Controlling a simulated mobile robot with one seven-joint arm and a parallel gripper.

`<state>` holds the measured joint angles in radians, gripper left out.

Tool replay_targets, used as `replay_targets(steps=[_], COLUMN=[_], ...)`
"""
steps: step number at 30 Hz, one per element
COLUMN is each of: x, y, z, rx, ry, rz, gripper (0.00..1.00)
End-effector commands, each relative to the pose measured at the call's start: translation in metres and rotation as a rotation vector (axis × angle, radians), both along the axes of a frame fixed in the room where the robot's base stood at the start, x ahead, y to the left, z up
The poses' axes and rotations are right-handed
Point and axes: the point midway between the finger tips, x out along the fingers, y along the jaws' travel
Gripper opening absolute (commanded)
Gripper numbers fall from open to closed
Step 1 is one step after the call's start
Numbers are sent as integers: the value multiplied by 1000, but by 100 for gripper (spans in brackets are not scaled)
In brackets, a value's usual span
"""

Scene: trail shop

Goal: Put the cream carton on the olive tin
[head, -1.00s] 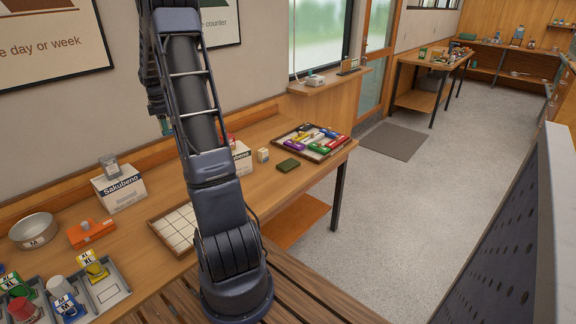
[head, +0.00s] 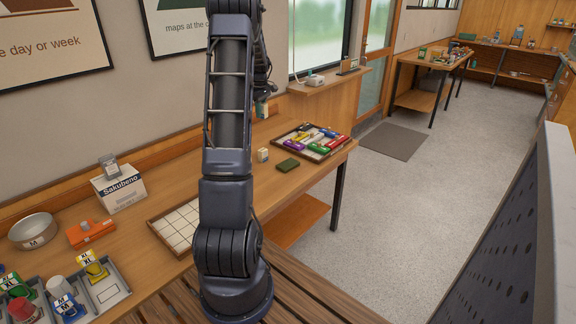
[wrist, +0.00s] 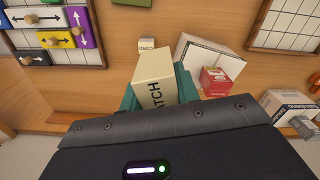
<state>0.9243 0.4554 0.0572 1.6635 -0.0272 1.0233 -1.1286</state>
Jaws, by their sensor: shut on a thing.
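My gripper (wrist: 160,92) has teal fingers and is shut on the cream carton (wrist: 152,66), whose dark lettering is partly hidden. In the head view my arm hides most of the gripper; a small part with the carton shows just right of the arm, above the back of the table. The olive tin (head: 288,165) is a flat dark green block lying on the table, left of the tray of coloured blocks. Only its edge shows at the top of the wrist view (wrist: 132,2). The carton is apart from the tin.
A small pale box (head: 263,155) stands just left of the tin. The tray of coloured blocks (head: 338,153) is to its right. A white box with a red box (wrist: 215,79) shows beside the held carton. A white gridded tray (head: 172,228) lies further left.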

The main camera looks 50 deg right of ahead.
Motion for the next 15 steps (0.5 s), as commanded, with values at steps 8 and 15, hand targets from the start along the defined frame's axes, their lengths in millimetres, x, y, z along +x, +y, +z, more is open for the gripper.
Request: replay_targets(steps=[8,15], x=[-66,-89], y=[-62,-79], z=[-1,-13], rx=[-1,2], ry=[1,4], rz=[-204,-272], gripper=[8,8])
